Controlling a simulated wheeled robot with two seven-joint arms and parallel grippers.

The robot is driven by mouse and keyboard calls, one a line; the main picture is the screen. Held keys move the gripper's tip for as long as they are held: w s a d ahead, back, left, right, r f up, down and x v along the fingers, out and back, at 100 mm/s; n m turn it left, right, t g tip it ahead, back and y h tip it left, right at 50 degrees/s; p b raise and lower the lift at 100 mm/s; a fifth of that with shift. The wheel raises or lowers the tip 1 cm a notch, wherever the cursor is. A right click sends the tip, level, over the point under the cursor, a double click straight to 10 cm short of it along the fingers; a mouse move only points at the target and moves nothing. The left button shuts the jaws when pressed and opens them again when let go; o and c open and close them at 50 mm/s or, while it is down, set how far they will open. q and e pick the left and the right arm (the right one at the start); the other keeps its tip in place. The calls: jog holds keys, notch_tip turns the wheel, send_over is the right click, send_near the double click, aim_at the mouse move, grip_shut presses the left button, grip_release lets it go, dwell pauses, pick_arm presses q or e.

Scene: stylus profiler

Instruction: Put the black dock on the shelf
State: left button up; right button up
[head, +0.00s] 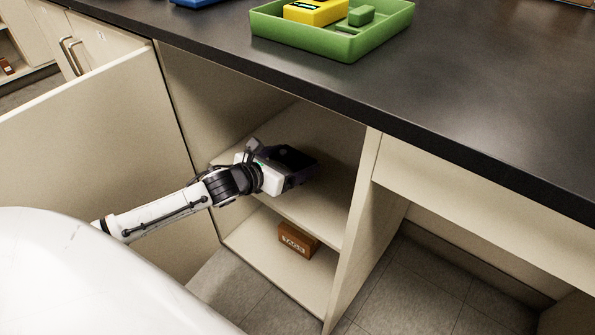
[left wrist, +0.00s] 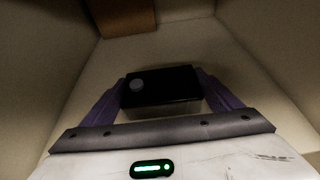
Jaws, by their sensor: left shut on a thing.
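The black dock (head: 294,156) is a small dark block inside the open cabinet. My left gripper (head: 284,167) is shut on it. In the left wrist view the dock (left wrist: 168,90) sits between the two purple fingers, with a round grey spot on its left part. The cabinet's middle shelf (head: 318,208) is beige and lies beneath the gripper and dock. The arm hides part of the shelf, and I cannot tell whether the dock touches it. My right gripper is not in view.
A brown box (head: 298,241) stands on the cabinet floor below the shelf. The open door (head: 95,150) is on the left, and a divider (head: 355,230) bounds the right. On the dark counter (head: 420,120) above, a green tray (head: 305,45) holds a yellow device (head: 315,13).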

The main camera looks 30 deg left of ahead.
pick_arm(q)
notch_tip(320, 180, down, 3)
jog(key=shift+f+b, duration=0.2)
jog(key=shift+b, duration=0.55)
jog(key=shift+w+f, duration=0.1)
jog(key=shift+f, duration=0.2)
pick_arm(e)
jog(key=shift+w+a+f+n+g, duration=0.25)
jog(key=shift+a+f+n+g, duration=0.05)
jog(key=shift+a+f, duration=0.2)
pick_arm(q)
jog(key=o, duration=1.4)
jog(key=shift+f, duration=0.2)
jog(key=shift+o, duration=0.2)
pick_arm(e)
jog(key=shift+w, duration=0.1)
pick_arm(q)
jog(key=shift+r, duration=0.1)
